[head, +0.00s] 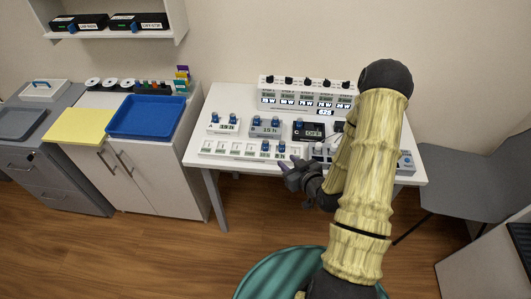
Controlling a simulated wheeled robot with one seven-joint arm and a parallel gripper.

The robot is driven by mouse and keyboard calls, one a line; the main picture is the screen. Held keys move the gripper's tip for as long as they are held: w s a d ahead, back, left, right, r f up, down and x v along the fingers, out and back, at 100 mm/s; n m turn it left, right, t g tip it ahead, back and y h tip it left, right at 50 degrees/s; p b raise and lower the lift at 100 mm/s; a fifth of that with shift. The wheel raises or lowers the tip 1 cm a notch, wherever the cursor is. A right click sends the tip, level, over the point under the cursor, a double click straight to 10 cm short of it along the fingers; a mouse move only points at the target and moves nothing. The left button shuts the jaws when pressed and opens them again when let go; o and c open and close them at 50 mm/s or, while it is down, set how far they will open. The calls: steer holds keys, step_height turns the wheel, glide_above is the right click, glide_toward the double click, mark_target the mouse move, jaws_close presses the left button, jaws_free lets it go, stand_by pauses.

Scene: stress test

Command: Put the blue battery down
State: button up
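My gripper (283,163), dark grey with purplish fingertips, is just in front of the white table's front edge, at the middle. The frame is too small to show whether its fingers are open or hold anything. Several small blue batteries are in view. Two (266,145) stand side by side in the long white rack (222,149), just behind and left of my gripper. Others stand on a white box (224,128) marked 131 and a greyish box (265,130) marked 151. A black box (307,131) carries a blue piece. My forearm hides part of the table's right side.
A white panel with knobs and displays (308,95) stands at the back of the white table (205,164). Left is a cabinet with a blue tray (147,131) and yellow sheet (80,126). A grey chair (470,185) is at the right.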

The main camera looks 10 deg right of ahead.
steer(key=shift+d+f+t, duration=0.15)
steer(key=shift+f+t, duration=0.1)
steer(key=shift+t, duration=0.25)
steer(key=shift+w, duration=0.1)
steer(key=b, duration=0.3)
steer(key=w+f+b, duration=0.1)
steer(key=b, duration=0.2)
steer(key=shift+w+a+b, duration=0.25)
steer(key=shift+a+b, duration=0.05)
steer(key=shift+b, duration=0.1)
steer(key=shift+w+a+f+b, duration=0.1)
steer(key=shift+w+b, duration=0.1)
steer(key=shift+b, duration=1.05)
steer(key=p, duration=0.2)
glide_toward(266, 141)
steer(key=x, duration=0.4)
steer(key=shift+w, duration=0.1)
steer(key=shift+w+a+f, duration=0.1)
steer(key=shift+w+f, duration=0.05)
steer(key=shift+w, duration=0.25)
